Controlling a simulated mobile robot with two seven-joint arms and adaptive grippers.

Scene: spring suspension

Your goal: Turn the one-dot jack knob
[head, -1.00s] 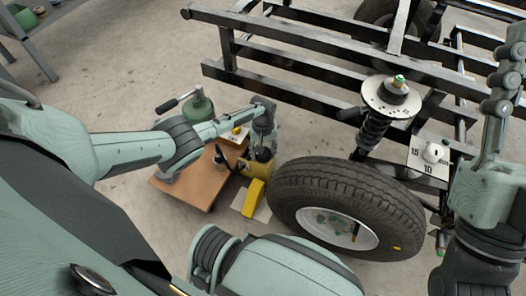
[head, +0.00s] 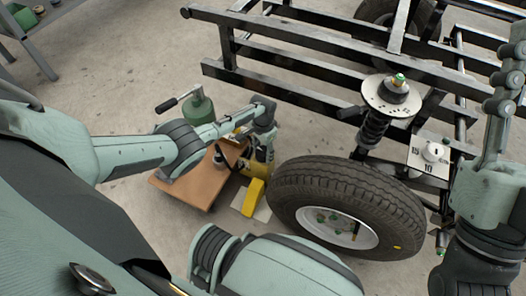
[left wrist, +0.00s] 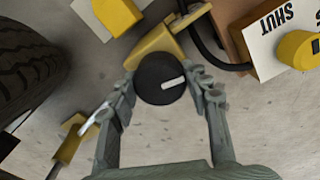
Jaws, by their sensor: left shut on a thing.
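My left gripper (head: 264,156) is down at the yellow jack (head: 253,194), just left of the tyre. In the left wrist view the gripper (left wrist: 160,88) has one finger on each side of a round black knob (left wrist: 158,80) with a white pointer bar, and is shut on it. The knob sits at the end of a yellow jack part (left wrist: 158,43). I cannot make out a one-dot mark.
The tyre (head: 345,178) stands close to the right of my left gripper. A wooden board (head: 190,188) with a green pump (head: 199,108) lies to the left. The black frame (head: 290,62) spans behind.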

